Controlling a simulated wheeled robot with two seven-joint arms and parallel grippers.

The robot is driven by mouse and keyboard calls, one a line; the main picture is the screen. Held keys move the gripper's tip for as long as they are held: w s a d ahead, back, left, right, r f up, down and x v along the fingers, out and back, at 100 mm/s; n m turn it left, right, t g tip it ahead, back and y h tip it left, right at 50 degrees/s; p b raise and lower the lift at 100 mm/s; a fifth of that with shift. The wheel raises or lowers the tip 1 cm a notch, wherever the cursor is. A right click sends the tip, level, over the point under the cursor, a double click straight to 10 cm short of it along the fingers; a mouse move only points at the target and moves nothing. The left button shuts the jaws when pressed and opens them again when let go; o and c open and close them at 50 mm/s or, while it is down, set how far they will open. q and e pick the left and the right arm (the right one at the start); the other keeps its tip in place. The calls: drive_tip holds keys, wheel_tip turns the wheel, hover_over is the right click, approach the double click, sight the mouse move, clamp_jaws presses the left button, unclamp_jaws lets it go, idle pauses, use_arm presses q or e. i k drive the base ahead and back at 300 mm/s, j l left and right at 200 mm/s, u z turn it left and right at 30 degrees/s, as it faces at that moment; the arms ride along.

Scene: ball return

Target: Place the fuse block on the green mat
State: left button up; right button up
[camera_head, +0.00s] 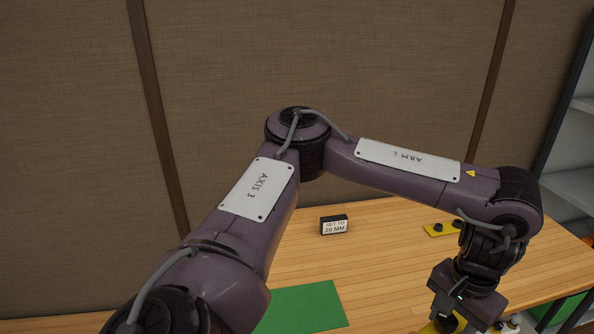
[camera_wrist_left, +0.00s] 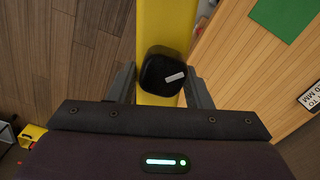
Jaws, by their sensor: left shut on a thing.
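In the left wrist view, a black block (camera_wrist_left: 163,73) with rounded corners and a white mark on top sits between the fingers of my left gripper (camera_wrist_left: 160,88). The gripper is shut on it; I take it to be the fuse block. A yellow strip lies beneath or behind it; whether they touch is unclear. In the head view the left gripper (camera_head: 462,312) is low at the right, and its fingertips and the block are hard to see. The green mat (camera_head: 303,308) lies on the table to its left, partly covered by my arm. It also shows in the wrist view (camera_wrist_left: 285,24). My right gripper is not in view.
A black sign reading "20 MM" (camera_head: 334,225) stands on the wooden table (camera_head: 385,235). A yellow plate with black knobs (camera_head: 441,229) lies farther right. Table between mat and gripper looks clear.

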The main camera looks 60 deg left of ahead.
sight(287, 310)
drive_tip(key=k+j, duration=0.55)
drive_tip(key=k, duration=0.15)
drive_tip(key=j, duration=1.15)
